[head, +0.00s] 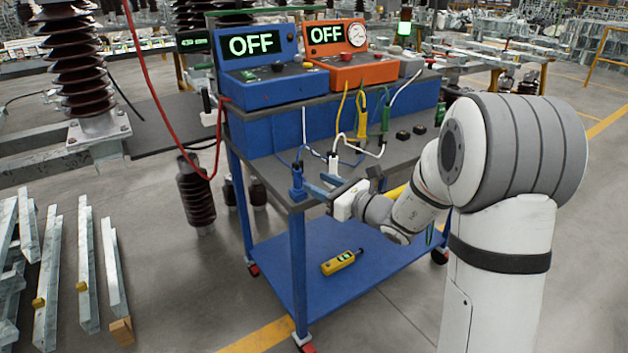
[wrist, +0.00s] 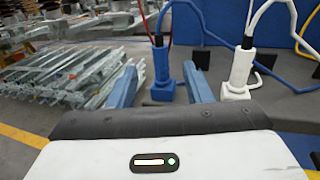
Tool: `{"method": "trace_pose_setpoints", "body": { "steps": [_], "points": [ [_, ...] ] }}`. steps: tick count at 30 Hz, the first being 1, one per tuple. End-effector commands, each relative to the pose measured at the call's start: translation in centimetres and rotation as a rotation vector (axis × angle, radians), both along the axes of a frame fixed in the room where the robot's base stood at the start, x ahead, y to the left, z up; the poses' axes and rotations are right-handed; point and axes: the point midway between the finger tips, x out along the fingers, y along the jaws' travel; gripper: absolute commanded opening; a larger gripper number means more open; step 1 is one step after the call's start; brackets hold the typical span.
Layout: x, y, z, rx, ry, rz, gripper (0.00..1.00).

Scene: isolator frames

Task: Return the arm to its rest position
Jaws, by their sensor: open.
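My arm (head: 505,230) reaches left across the front of the blue cart. My gripper (head: 314,185) is at the cart's upper shelf, with its blue fingers apart. In the wrist view the fingers (wrist: 160,85) stand on either side of a blue clamp (wrist: 162,65), with visible gaps on both sides. The clamp (head: 297,180) stands upright at the shelf's front left corner, close to the fingertips. Whether the fingertips reach past it is unclear. A white clamp (wrist: 240,70) stands just right of the right finger.
A blue unit (head: 262,80) and an orange unit (head: 350,62) both show OFF on the cart. Yellow, green and white leads hang around the shelf (head: 400,150). A red cable (head: 150,80) loops at left. A yellow device (head: 342,262) lies on the lower shelf (head: 330,295).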

Motion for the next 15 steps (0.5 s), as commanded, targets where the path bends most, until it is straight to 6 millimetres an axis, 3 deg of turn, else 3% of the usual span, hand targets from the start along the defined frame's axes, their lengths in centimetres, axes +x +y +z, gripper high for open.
{"method": "trace_pose_setpoints", "body": {
  "steps": [10, 13, 15],
  "points": [
    [-0.5, 0.3, 0.6, -0.021, -0.009, 0.02, 0.45],
    [-2.4, 1.3, 2.2, -0.098, -0.043, 0.093, 0.45],
    [-4.7, 2.2, 3.7, -0.192, -0.082, 0.179, 0.45]
  ]
}}
